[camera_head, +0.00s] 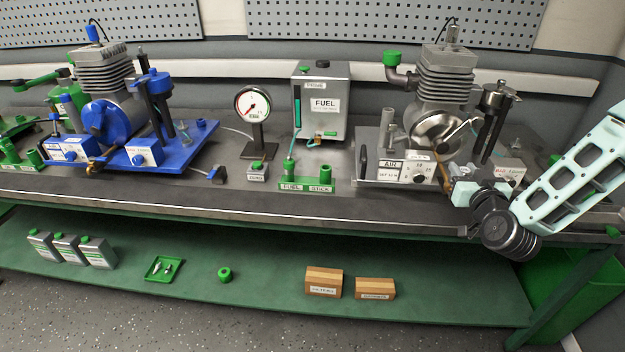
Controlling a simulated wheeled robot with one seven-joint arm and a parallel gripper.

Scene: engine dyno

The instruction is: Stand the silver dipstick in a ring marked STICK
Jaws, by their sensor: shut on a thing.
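My gripper (449,178) is at the right, low in front of the grey engine (446,75). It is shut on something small. A thin brownish piece (438,163) shows at its fingertips, but I cannot tell whether this is the silver dipstick. I cannot make out the dipstick clearly anywhere else. The green holder (306,186) stands near the bench's front edge, left of my gripper. Its left label reads FUEL and its right label STICK. A green upright ring (325,175) rises behind the STICK label.
A FUEL tank (321,104) and a dial gauge (253,105) stand behind the holder. A grey base with an AIR panel (390,170) lies between holder and gripper. A blue engine (110,118) stands left. The lower shelf (200,290) holds small boxes and a green tray.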

